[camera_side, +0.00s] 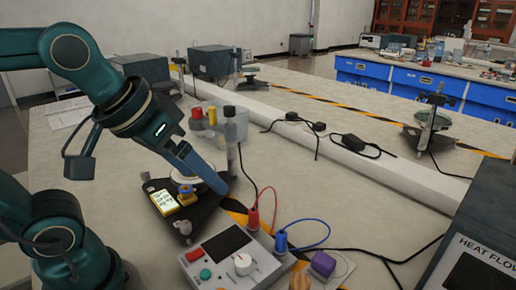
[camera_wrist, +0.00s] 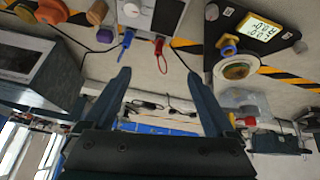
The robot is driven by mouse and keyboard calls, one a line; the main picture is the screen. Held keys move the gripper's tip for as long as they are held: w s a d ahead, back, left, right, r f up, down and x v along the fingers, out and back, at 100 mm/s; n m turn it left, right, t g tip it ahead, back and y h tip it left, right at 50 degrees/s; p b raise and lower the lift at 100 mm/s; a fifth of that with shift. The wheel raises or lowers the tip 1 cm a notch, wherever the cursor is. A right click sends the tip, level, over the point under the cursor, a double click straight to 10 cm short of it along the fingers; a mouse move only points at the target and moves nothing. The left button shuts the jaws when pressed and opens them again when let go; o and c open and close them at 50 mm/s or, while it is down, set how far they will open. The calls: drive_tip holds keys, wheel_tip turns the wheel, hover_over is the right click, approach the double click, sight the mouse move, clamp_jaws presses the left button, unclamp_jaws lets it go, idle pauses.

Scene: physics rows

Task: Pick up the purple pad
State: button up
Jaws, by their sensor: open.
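The purple pad (camera_side: 322,264) is a small purple block near the front edge of the side view, right of the grey meter box. A small purple patch, likely the same pad, shows in the wrist view (camera_wrist: 105,36) at the upper left, beside brown and orange pieces. My gripper (camera_side: 220,186) is left of and behind the pad in the side view, over the black instrument base. In the wrist view my gripper (camera_wrist: 155,73) has its two blue fingers spread, with nothing between them. One finger is hard to make out in the side view.
The grey meter box (camera_side: 230,258), with red and blue plugs and cables, stands between my gripper and the pad. A black-based instrument with a lit display (camera_side: 163,202) is under my gripper. A dark heat-flow box (camera_side: 480,235) stands at right.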

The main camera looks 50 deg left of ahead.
drive_tip(key=w+d+r+g, duration=0.1)
drive_tip(key=w+d+r, duration=0.15)
drive_tip(key=w, duration=0.55)
drive_tip(key=g, duration=0.3)
hover_over(324, 259)
drive_tip(key=a, duration=0.1)
drive_tip(key=f, duration=1.2)
drive_tip(key=shift+w+f, duration=0.25)
drive_tip(key=shift+f, duration=0.05)
drive_tip(key=f, duration=0.2)
drive_tip(key=s+d+f, duration=0.1)
drive_tip(key=shift+f+m+g, duration=0.3)
drive_tip(key=shift+m, duration=0.1)
drive_tip(key=shift+w+f, duration=0.15)
drive_tip(key=shift+f, duration=1)
drive_tip(key=shift+w+f, duration=0.15)
drive_tip(key=shift+f, duration=1)
clamp_jaws()
drive_tip(key=shift+r, duration=0.1)
